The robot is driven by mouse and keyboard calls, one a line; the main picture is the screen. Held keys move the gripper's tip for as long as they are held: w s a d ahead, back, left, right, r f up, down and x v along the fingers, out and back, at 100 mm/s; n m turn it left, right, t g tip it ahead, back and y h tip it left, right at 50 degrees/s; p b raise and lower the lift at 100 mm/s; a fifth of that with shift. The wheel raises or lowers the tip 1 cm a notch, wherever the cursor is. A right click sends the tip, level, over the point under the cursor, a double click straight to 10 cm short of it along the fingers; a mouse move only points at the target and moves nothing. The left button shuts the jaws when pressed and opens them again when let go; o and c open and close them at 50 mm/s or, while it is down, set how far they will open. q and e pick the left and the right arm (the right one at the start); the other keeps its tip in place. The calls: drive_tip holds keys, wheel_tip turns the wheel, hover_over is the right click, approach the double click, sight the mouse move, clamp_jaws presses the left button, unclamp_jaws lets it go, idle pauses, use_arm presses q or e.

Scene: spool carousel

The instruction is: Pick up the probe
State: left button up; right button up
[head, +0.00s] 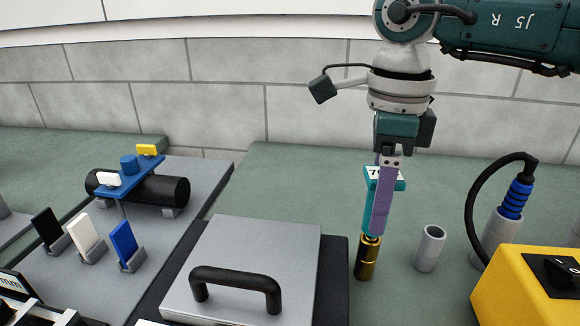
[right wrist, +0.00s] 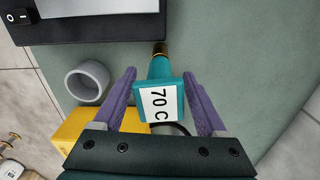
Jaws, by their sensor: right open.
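A teal piece labelled "70 C" (right wrist: 160,102) stands upright with its brass lower end (head: 367,260) at the green worktop. A blue ribbed handle (head: 516,198) with a black cable stands in a grey holder at the right. No label shows which of these two is the probe. My right gripper (head: 375,230) points down at the teal piece. In the right wrist view its purple fingers (right wrist: 160,77) are open, one on each side of the teal piece with gaps visible. One finger partly hides the teal piece in the head view. My left gripper is out of view.
An empty grey cup (head: 430,248) stands just right of the brass end. A yellow box (head: 530,290) with a black switch is at the lower right. A metal lid with a black handle (head: 236,285) lies left. A black cylinder (head: 170,190) is further left.

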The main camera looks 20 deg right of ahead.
drive_tip(key=shift+f, duration=0.55)
clamp_jaws()
